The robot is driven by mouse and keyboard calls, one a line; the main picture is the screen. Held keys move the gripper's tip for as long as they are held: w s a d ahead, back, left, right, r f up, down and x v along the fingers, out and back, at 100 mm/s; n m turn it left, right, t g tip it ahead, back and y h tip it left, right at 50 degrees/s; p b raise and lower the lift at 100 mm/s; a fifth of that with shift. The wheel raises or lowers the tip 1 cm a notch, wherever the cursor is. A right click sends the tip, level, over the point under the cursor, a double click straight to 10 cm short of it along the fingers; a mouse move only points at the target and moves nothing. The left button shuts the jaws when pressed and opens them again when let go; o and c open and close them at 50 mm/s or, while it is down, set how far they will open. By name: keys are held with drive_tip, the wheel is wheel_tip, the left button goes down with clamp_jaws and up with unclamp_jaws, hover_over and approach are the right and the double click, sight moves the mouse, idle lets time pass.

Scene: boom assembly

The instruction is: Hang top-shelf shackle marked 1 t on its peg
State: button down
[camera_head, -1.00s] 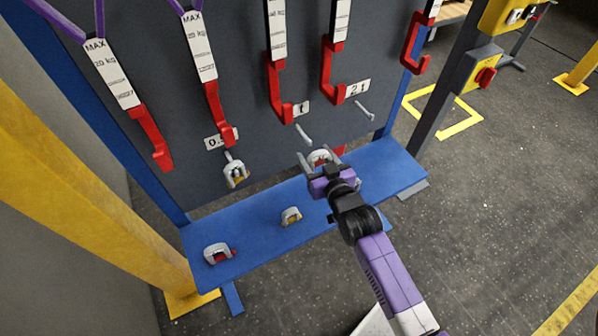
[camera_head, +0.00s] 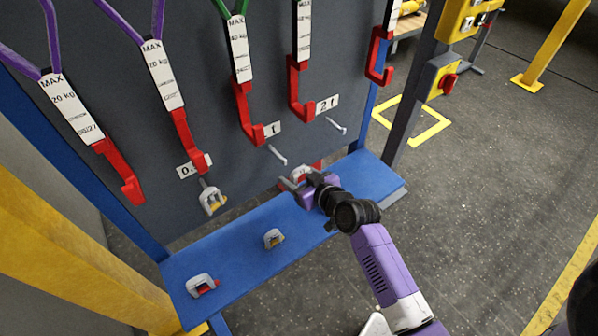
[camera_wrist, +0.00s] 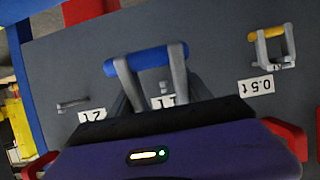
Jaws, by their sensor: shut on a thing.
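My gripper (camera_head: 296,185) is shut on a grey shackle (camera_head: 300,172), held above the blue shelf near the panel. In the wrist view the shackle's blue pin (camera_wrist: 147,60) lies crosswise beyond the jaws. Its own marking is not readable. The peg marked 1 t (camera_head: 277,155) is bare and sticks out of the panel, up and left of my gripper in the head view.
A shackle with a yellow pin (camera_head: 211,200) hangs on the 0.5 t peg. The 2 t peg (camera_head: 337,126) is bare. Two shackles, one red-pinned (camera_head: 203,285) and one smaller (camera_head: 273,238), stand on the blue shelf (camera_head: 235,262). Red sling hooks (camera_head: 248,112) hang before the panel.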

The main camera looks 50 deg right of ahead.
sight(286, 165)
drive_tip(key=shift+w, duration=0.15)
drive_tip(key=shift+w+d+f+b, duration=0.15)
drive_tip(key=shift+w+d+b, duration=0.25)
drive_tip(key=shift+w, duration=1.1)
drive_tip(key=shift+w+d+f+b, duration=0.1)
drive_tip(key=shift+w+d+b, duration=0.3)
drive_tip(key=shift+w, duration=1.15)
drive_tip(key=shift+w+d+f+b, duration=0.15)
drive_tip(key=shift+w+d, duration=0.45)
drive_tip(key=shift+w, duration=0.9)
drive_tip(key=shift+w+d+f+b, duration=0.15)
drive_tip(key=shift+w+f+b, duration=0.55)
drive_tip(key=shift+b, duration=0.25)
drive_tip(key=shift+s+f, duration=0.1)
drive_tip(key=shift+f, duration=0.2)
drive_tip(key=shift+c, duration=1.9)
unclamp_jaws()
drive_tip(key=shift+s, duration=0.1)
drive_tip(key=v, duration=0.7)
drive_tip(key=shift+s+r, duration=0.15)
drive_tip(key=shift+s, duration=0.15)
